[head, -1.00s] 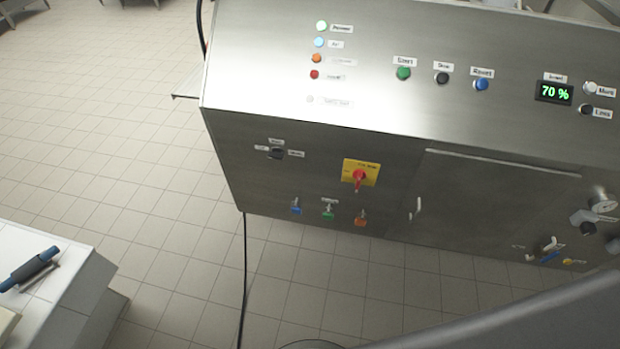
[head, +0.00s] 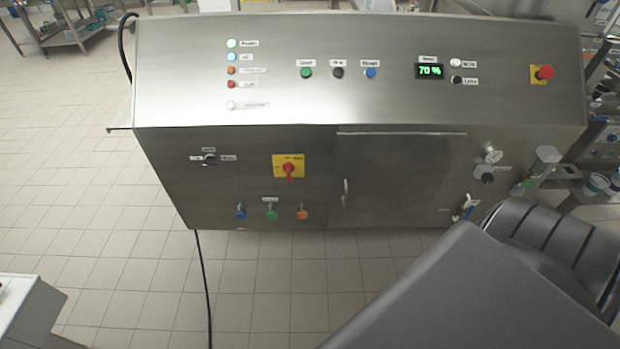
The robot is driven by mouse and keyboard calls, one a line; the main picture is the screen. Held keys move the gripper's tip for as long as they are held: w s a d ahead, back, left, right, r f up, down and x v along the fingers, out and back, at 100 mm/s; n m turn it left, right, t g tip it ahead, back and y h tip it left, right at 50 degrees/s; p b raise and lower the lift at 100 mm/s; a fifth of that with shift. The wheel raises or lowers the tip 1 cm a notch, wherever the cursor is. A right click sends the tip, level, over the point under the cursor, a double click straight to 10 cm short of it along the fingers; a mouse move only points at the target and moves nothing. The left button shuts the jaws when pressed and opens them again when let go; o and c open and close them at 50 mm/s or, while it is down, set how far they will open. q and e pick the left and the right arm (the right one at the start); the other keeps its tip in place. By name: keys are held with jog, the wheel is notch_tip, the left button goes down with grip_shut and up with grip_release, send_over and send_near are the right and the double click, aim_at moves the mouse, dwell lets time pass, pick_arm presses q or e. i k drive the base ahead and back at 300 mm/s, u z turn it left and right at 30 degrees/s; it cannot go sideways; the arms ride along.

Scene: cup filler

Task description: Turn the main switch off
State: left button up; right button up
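The main switch (head: 289,169) is a red rotary handle on a yellow plate, on the lower front of the steel machine in the head view. Its handle points roughly straight down. The power lamp (head: 231,43) at the upper left of the sloped panel is lit pale green-white. A dark grey arm link of mine fills the lower right. Neither of my grippers is in view, and nothing of mine touches the switch.
The steel cabinet (head: 400,185) carries a small black selector (head: 209,159), coloured keys (head: 271,213), a door handle (head: 345,192) and a red emergency button (head: 543,72). A white table (head: 28,315) stands at lower left. A black cable (head: 204,280) runs down.

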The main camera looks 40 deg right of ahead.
aim_at(288, 168)
jog(key=k, duration=0.5)
jog(key=z, duration=1.9)
jog(key=i, duration=0.5)
jog(key=u, duration=0.05)
